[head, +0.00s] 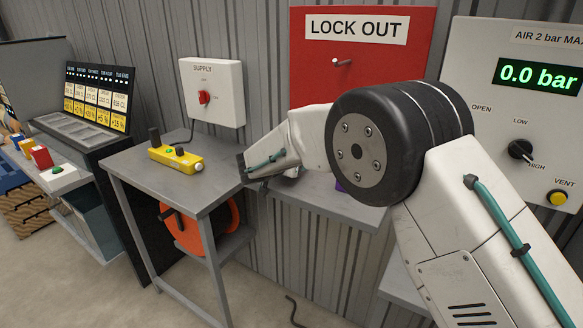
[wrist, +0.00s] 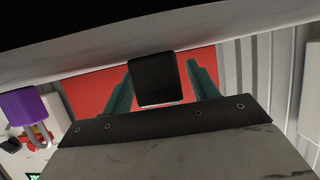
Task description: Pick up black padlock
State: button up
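The black padlock (wrist: 156,78) shows in the wrist view as a dark block, its shackle not visible. My gripper (wrist: 160,82) has its two teal fingers apart, one on each side of the block. A thin strip of red shows between the block and the right finger; at the left finger I cannot tell whether they touch. In the head view my arm hides the black padlock and the fingertips.
A purple padlock (wrist: 22,106) is at the left of the wrist view. The red LOCK OUT board (head: 365,60) is behind the grey shelf (head: 345,210). A grey table (head: 190,195) on the left holds a yellow control box (head: 177,159). The pressure panel (head: 490,120) stands at right.

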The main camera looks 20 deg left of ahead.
jog(key=c, duration=0.9)
jog(key=shift+r, duration=0.15)
jog(key=shift+r, duration=0.55)
jog(key=shift+s+d+r, duration=0.1)
jog(key=shift+s+r, duration=0.1)
jog(key=shift+r, duration=0.4)
jog(key=shift+s+d+r, duration=0.1)
jog(key=shift+s+r, duration=0.1)
jog(key=shift+r, duration=0.35)
jog(key=shift+s+d+r, duration=0.9)
jog(key=shift+s+d, duration=0.2)
jog(key=shift+s, duration=1.15)
jog(key=shift+s+d+r, duration=0.9)
jog(key=shift+s+d, duration=0.2)
jog(key=shift+s, duration=1.2)
jog(key=shift+s+d+r, duration=0.9)
jog(key=shift+s+d, duration=0.2)
jog(key=shift+s, duration=1.15)
